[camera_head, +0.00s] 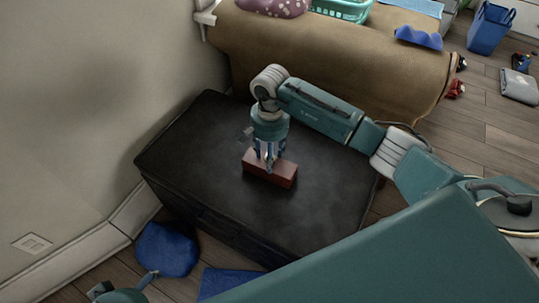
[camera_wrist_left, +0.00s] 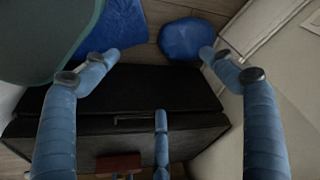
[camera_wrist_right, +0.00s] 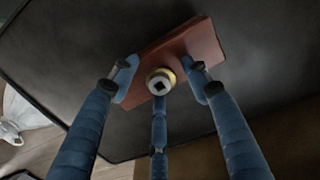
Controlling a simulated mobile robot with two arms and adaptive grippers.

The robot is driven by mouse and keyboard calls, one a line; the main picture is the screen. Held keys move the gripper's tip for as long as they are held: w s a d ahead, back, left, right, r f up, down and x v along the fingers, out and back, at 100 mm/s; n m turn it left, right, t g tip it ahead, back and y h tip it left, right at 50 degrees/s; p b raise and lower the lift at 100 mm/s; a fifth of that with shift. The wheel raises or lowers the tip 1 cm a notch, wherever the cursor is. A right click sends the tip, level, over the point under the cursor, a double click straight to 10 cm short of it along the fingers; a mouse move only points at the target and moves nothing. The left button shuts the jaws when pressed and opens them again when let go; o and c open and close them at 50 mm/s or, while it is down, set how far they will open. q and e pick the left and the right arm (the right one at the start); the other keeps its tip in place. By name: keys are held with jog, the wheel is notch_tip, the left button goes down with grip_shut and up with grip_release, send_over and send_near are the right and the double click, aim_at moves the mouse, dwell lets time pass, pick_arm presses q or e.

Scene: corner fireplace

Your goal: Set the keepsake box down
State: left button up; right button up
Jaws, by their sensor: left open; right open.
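The keepsake box (camera_head: 284,179), a small reddish-brown block, rests on the black chest (camera_head: 205,135) near the middle of its top. In the right wrist view, the box (camera_wrist_right: 205,45) has a round knob (camera_wrist_right: 160,82) with a gold rim and a pale top. My right gripper (camera_head: 268,158) is directly above the box, open, its fingers spread around the knob; contact cannot be told. My left gripper (camera_wrist_left: 158,62) is open and empty in front of the chest; only part of it shows at the head view's bottom left. The box (camera_wrist_left: 118,163) also shows at the left wrist view's bottom.
The wall (camera_head: 70,110) stands close to the chest's left. A blue cushion (camera_head: 167,249) and another blue item (camera_head: 225,282) lie on the floor in front. A brown-covered surface (camera_head: 330,50) is behind the chest. The chest top around the box is clear.

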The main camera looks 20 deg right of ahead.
jog(key=shift+r, duration=0.4)
pick_arm(q)
jog(key=p+x, duration=0.1)
jog(key=x, duration=0.5)
jog(key=shift+s+f+p, duration=0.3)
jog(key=shift+f+p, duration=0.1)
jog(key=shift+f, duration=0.1)
pick_arm(e)
notch_tip(320, 180, up, 11)
pick_arm(q)
jog(key=shift+s+d, duration=0.1)
